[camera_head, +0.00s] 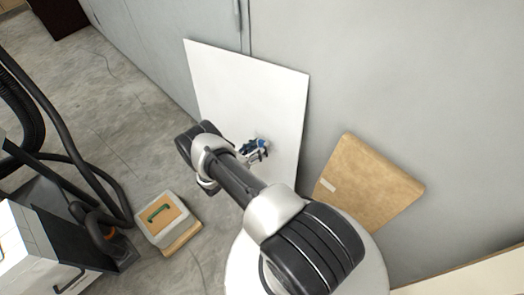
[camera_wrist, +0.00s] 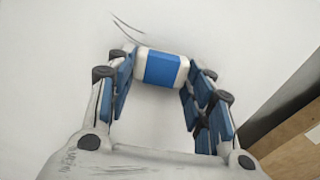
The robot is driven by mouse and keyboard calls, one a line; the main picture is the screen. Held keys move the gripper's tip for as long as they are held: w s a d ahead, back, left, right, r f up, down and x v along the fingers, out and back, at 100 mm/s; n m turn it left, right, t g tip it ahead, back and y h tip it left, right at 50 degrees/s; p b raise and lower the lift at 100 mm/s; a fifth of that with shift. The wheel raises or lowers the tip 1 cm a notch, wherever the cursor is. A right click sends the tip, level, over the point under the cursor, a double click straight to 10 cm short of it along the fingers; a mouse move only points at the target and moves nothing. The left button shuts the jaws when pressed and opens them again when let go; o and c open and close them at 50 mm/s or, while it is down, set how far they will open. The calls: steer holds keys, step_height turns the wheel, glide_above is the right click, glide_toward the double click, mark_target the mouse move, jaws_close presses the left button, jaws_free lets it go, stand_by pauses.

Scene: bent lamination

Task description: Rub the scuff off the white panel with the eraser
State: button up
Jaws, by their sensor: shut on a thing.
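The white panel (camera_head: 250,95) leans against a grey wall in the head view, and it fills most of the wrist view (camera_wrist: 60,60). The scuff (camera_wrist: 128,28) shows in the wrist view as thin dark curved strokes on the panel, just beyond the upper left of the eraser. The eraser (camera_wrist: 162,68) is a white block with a blue sleeve. My gripper (camera_wrist: 160,75) is shut on the eraser, with a finger at each end. In the head view my gripper (camera_head: 255,150) is in front of the panel's lower right part. I cannot tell whether the eraser touches the panel.
A brown board (camera_head: 368,183) with a small pale label leans on the wall to the right of the panel. A machine with black hoses (camera_head: 75,160) is at the left.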

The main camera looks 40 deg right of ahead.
steer(key=shift+w+a+r, duration=0.1)
steer(key=shift+w+a, duration=0.05)
steer(key=shift+w, duration=1.75)
steer(key=shift+w+a, duration=0.15)
steer(key=shift+w, duration=1.7)
steer(key=shift+s, duration=0.1)
